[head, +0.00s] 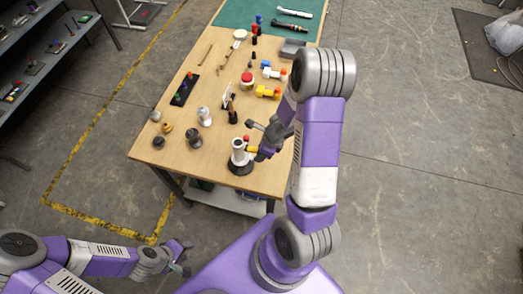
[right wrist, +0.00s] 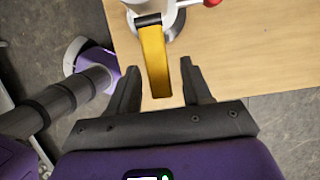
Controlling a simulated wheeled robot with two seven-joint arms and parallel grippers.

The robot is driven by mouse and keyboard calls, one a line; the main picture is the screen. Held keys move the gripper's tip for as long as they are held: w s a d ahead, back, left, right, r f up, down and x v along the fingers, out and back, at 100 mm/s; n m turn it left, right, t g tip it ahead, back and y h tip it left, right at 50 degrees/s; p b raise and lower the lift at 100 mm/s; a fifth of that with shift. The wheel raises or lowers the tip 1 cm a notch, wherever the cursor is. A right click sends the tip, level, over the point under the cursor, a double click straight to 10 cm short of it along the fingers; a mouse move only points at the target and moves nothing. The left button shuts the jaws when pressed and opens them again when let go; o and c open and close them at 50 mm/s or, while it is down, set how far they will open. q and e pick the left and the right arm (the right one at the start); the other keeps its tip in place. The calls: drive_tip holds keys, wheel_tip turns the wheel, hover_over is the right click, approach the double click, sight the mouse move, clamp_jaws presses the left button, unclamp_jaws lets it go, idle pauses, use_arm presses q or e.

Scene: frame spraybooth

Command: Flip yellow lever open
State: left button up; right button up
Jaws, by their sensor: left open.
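The yellow lever (head: 252,149) sticks out from the side of a white upright fixture (head: 239,158) on a dark round base, near the front edge of the wooden table. In the right wrist view the lever (right wrist: 154,60) runs from a dark hinge on the white body toward my gripper. My right gripper (right wrist: 160,88) is open, with one finger on each side of the lever's free end and a gap to both. In the head view the right gripper (head: 258,139) is beside the fixture. My left gripper (head: 184,258) is open and empty, low and away from the table.
A red knob (right wrist: 212,2) sits beside the lever. Knobs (head: 165,131) and a white-topped piece (head: 204,115) stand left of the fixture. Yellow-handled valves (head: 267,92) and a red-topped jar (head: 247,79) lie farther back on the table (head: 215,75). Shelves (head: 40,50) stand at left.

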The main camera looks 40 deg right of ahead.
drive_tip(key=p+v, duration=0.3)
drive_tip(key=v, duration=0.4)
drive_tip(key=shift+r+p, duration=0.3)
drive_tip(key=shift+p, duration=0.1)
drive_tip(key=shift+s, duration=0.1)
